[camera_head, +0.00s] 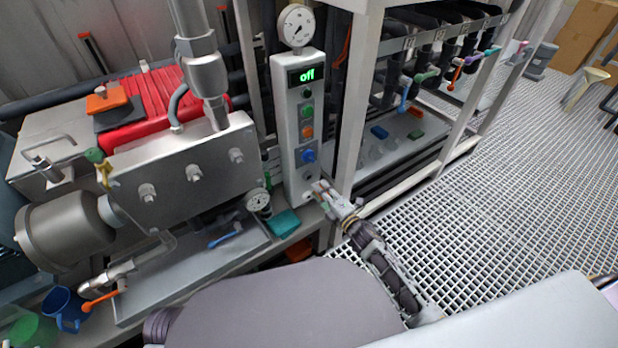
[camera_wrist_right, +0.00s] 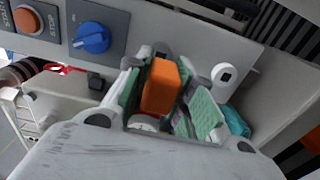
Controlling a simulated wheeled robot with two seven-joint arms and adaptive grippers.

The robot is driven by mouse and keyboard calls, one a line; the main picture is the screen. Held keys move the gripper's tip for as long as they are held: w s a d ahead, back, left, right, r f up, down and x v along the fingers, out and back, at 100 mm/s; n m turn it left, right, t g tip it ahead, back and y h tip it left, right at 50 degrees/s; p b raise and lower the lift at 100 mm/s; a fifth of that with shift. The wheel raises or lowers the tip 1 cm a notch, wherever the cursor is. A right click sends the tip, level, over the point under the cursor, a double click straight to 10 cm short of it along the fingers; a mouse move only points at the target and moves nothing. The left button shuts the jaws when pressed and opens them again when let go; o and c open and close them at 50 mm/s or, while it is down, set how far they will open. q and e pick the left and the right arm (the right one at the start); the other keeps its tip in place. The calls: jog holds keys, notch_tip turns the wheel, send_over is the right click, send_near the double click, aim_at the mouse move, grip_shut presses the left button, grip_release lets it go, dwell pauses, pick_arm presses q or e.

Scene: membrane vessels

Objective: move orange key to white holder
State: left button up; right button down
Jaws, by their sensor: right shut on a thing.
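The orange key (camera_wrist_right: 160,88) is between the green-padded fingers of my right gripper (camera_wrist_right: 163,100) in the right wrist view, and the gripper is shut on it. A grey holder (camera_wrist_right: 161,48) shows just behind the key; I cannot tell whether the key's tip is in it. The white holder (camera_wrist_right: 225,75), a round piece with a dark slot, is on the same panel to the right of the key, apart from it. In the head view my right gripper (camera_head: 328,196) is at the panel's lower end, and the key is too small to make out. My left gripper is not in view.
The control panel (camera_head: 295,110) reads "off" and carries a blue knob (camera_wrist_right: 92,38) and an orange button (camera_wrist_right: 28,20). A gauge (camera_head: 297,25) tops it. The steel machine (camera_head: 190,165) stands left, a frame post (camera_head: 357,100) right. Grated floor (camera_head: 480,200) is open at right.

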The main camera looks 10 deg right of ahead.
jog(key=shift+s+d, duration=0.2)
jog(key=shift+s, duration=0.45)
jog(key=shift+f, duration=0.1)
dwell(0.3)
